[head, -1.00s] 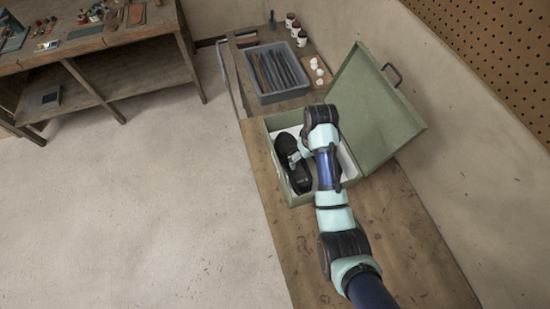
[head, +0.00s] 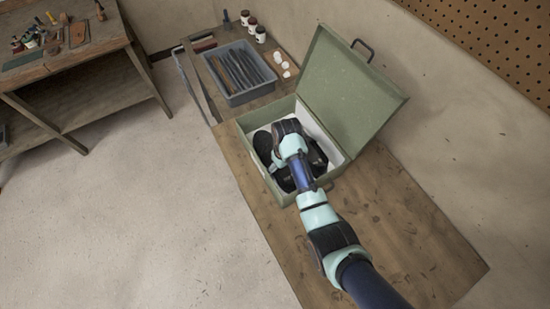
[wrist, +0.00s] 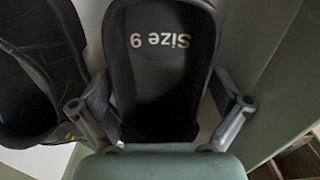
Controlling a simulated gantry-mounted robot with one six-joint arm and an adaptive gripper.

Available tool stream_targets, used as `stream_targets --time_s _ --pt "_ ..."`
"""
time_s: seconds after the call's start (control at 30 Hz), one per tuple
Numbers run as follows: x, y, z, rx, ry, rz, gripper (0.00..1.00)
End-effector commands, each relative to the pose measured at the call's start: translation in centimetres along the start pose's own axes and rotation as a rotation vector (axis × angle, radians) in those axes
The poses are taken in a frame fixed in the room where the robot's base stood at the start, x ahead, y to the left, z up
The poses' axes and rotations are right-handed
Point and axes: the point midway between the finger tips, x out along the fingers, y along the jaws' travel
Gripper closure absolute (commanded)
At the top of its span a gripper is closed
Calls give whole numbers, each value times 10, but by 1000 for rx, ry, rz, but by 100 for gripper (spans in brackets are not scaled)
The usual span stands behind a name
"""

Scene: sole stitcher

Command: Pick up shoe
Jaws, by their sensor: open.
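Black shoes lie in an open green box (head: 336,171) in the head view. One black shoe (head: 263,146) shows at the box's left; dark shoe parts (head: 318,158) also show right of my arm. In the wrist view, a black shoe part marked "Size 9" (wrist: 160,75) lies straight ahead, its lettering upside down. Another black shoe (wrist: 40,60) is at the left. My gripper (wrist: 160,98) is open, with one finger on each side of the marked part. I cannot tell whether the fingers touch it. My arm hides the gripper in the head view.
The box's raised lid (head: 350,85) stands at the back right near the wall. A grey bin (head: 240,92) of dark strips, jars (head: 253,26) and white pieces stand behind the box. The wooden bench (head: 375,240) is clear in front. Another workbench (head: 85,50) is at the far left.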

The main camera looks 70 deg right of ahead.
Motion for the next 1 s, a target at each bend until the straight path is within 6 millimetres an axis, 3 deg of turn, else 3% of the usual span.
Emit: stream_targets --time_s 0.23,0.73,1.0 --pt "2 0 0 0 1 0 2" --pt "2 0 0 0 0 0 84" --pt "0 0 0 0 2 1 84"
